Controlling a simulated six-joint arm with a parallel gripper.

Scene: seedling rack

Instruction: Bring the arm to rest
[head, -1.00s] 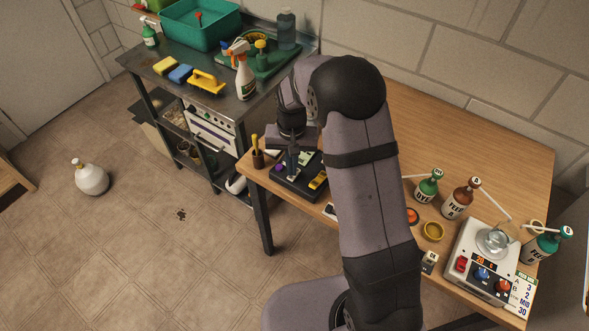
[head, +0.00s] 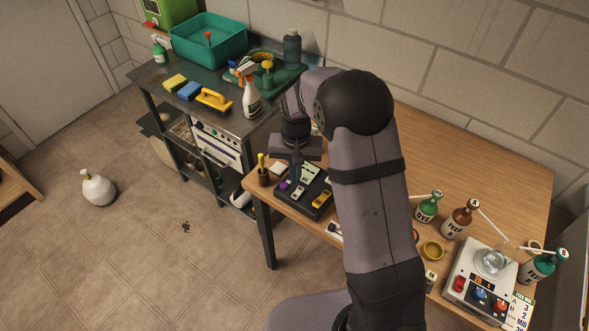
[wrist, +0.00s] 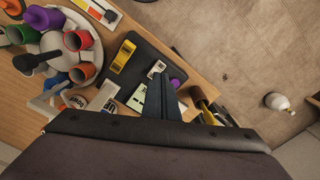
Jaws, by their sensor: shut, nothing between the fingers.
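My gripper (head: 297,174) hangs at the left end of the wooden table, above a black tray (head: 308,203). Its fingers are together with nothing between them, and they also show closed in the wrist view (wrist: 162,84). My arm is bent, with its elbow high, and covers the middle of the table in the head view. The wrist view shows the tray (wrist: 140,78) beyond the fingers, holding a yellow item (wrist: 123,57) and a purple one. I cannot tell the exact gap between fingertips and tray.
A cup of tools (head: 263,177) stands close left of the tray. In the wrist view, a round rack with coloured tubes (wrist: 84,71) stands nearby. Labelled bottles (head: 427,208) and a white device (head: 461,265) are at the right. A spray bottle (head: 251,100) stands on the metal bench.

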